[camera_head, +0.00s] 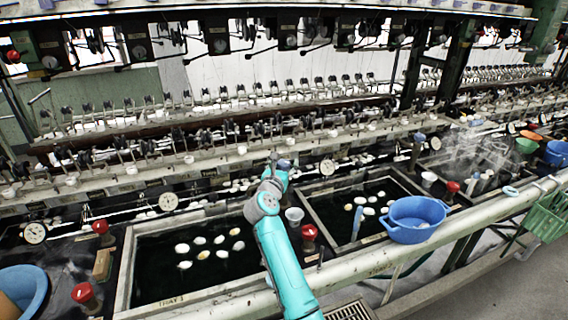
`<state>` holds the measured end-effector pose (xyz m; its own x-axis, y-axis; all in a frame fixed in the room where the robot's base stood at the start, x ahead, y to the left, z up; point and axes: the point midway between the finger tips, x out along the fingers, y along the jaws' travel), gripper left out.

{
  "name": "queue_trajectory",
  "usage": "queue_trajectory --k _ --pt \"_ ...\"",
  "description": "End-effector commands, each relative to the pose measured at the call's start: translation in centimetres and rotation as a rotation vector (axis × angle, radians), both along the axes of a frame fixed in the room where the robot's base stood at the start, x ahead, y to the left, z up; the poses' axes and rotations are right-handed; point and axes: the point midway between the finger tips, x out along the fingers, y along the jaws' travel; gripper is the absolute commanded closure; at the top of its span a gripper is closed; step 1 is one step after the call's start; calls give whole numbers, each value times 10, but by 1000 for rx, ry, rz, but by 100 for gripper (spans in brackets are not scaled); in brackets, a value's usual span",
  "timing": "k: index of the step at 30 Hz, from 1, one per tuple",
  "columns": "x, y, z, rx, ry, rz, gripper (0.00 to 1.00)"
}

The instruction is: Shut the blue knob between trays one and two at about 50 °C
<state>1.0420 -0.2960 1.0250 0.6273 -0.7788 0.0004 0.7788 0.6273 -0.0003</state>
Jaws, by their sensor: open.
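My turquoise arm reaches up from the bottom centre, between tray one (128,262) and tray two (322,234). My gripper (273,156) is at the back edge of the basins, small and dark, and its fingers are hard to make out. Pale cocoons float in the dark water of both trays.
A red knob (309,232) and a white cup (294,214) stand close to the right of my arm. A blue basin (415,218) sits on the front rail by tray two. Rows of reeling fittings and a long bar run behind the gripper.

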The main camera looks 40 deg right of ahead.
Motion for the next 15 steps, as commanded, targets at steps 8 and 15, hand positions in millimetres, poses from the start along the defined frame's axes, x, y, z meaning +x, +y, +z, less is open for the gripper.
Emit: queue_trajectory --k 8,15 --pt "6 -7 0 1 -1 0 29" --pt "5 -7 0 0 0 0 51"
